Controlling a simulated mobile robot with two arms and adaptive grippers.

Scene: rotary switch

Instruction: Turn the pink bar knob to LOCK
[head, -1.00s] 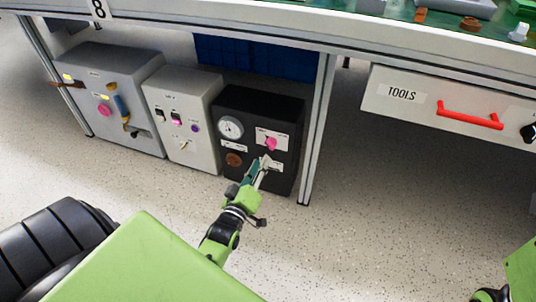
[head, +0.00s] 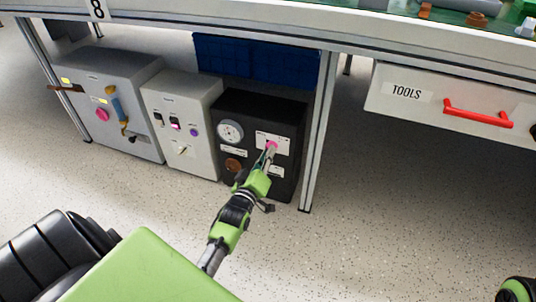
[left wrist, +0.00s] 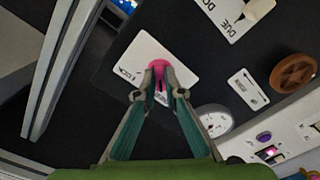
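The pink bar knob (head: 271,145) sits on a white plate (head: 281,140) on the front of the black box (head: 257,107). In the left wrist view the pink knob (left wrist: 158,66) shows between the two fingertips of my left gripper (left wrist: 158,78). One finger lies on each side of it, close in; whether they press on it I cannot tell. My right gripper is not in view.
The black box also has a round gauge (head: 229,131) and a brown wheel knob (head: 233,164). Two grey panel boxes, the middle one (head: 180,90) and the far left one (head: 100,65), stand beside it. A table leg (head: 318,140) rises just right of the black box.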

